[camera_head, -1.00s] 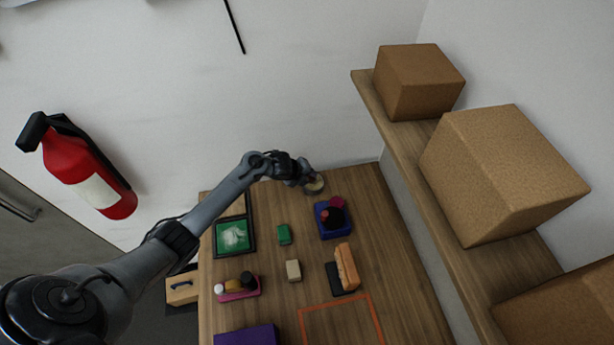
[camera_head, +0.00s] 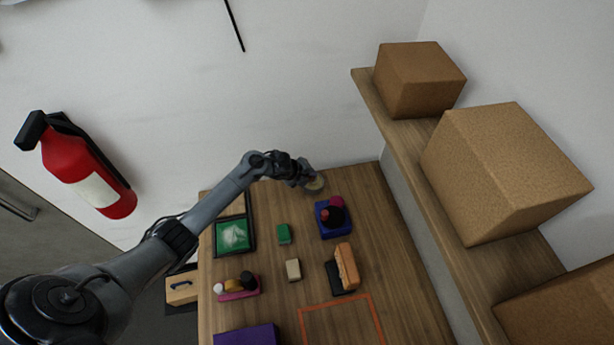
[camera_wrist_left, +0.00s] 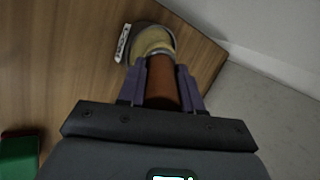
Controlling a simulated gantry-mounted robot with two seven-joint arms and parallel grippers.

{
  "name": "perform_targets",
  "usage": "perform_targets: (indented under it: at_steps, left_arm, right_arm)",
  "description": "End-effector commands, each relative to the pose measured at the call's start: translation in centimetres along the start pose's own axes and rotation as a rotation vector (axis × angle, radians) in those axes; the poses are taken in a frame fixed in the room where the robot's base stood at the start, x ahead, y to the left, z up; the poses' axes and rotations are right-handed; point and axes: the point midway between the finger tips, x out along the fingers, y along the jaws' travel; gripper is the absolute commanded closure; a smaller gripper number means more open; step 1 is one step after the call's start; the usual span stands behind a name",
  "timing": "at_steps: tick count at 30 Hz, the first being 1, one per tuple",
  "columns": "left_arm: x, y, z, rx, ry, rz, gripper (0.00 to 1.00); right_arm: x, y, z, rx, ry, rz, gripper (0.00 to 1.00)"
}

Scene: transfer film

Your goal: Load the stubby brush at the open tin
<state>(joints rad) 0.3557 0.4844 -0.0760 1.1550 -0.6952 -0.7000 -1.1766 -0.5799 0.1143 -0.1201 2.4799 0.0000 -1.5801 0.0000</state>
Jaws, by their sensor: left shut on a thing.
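My left gripper (camera_wrist_left: 162,85) is shut on the brown handle of the stubby brush (camera_wrist_left: 162,90) in the left wrist view. The brush points into the open tin (camera_wrist_left: 169,33), which has pale yellowish contents. Whether the bristles touch the contents is hidden by the handle and fingers. In the head view the tin (camera_head: 315,183) stands at the table's far edge, and my left gripper (camera_head: 308,178) is right beside and over it. The brush is too small to make out there. My right gripper is in neither view.
A blue tray (camera_head: 334,232) with dark and magenta things stands nearest the tin. A green block (camera_head: 284,234), a beige block (camera_head: 293,270), a black-framed green screen (camera_head: 232,236), a pink tray (camera_head: 240,295) and an orange frame (camera_head: 341,300) lie nearer. A shelf with cardboard boxes (camera_head: 420,80) is at right.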

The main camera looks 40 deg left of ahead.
Motion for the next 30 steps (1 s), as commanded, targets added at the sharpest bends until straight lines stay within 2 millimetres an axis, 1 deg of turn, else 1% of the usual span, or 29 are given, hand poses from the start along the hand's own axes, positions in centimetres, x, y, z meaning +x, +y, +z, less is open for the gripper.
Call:
perform_targets:
  at_steps: [17,23,30]
  left_arm:
    - [0.0,0.2,0.0,-0.001,0.000,0.004,0.96]
    - [-0.8,-0.4,0.1,-0.001,0.000,0.003,0.96]
    - [-2.4,-1.6,0.4,0.001,-0.001,0.002,0.96]
  right_arm:
    - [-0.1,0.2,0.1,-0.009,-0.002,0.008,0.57]
    - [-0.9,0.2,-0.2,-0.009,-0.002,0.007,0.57]
    - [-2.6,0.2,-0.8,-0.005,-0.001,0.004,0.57]
